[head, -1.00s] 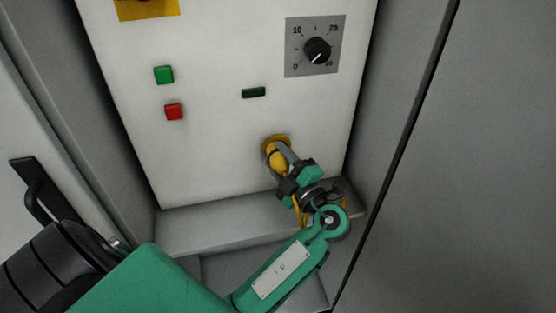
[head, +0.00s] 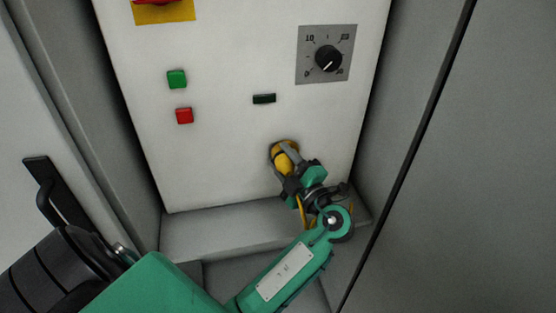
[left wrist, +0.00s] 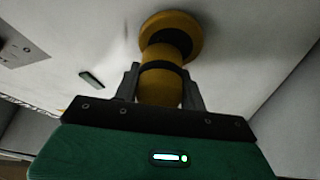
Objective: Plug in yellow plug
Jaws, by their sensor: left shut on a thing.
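The yellow plug (head: 283,163) is at the lower part of the white panel (head: 225,150). It meets a round yellow socket (head: 284,145) on the panel. My left gripper (head: 282,166) is shut on the plug, with its fingers on both sides. In the left wrist view the plug (left wrist: 160,85) stands between the fingers, in line with the flanged yellow socket (left wrist: 171,30). A dark band shows between plug and socket; I cannot tell how deep the plug sits. A yellow cable (head: 302,212) hangs by the gripper. My right gripper is not in view.
The panel carries a green button (head: 177,79), a red button (head: 184,115), a small dark display (head: 264,99) and a dial (head: 328,58). Grey walls stand close on both sides. A grey ledge (head: 205,230) runs below. A black door handle (head: 50,190) is at left.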

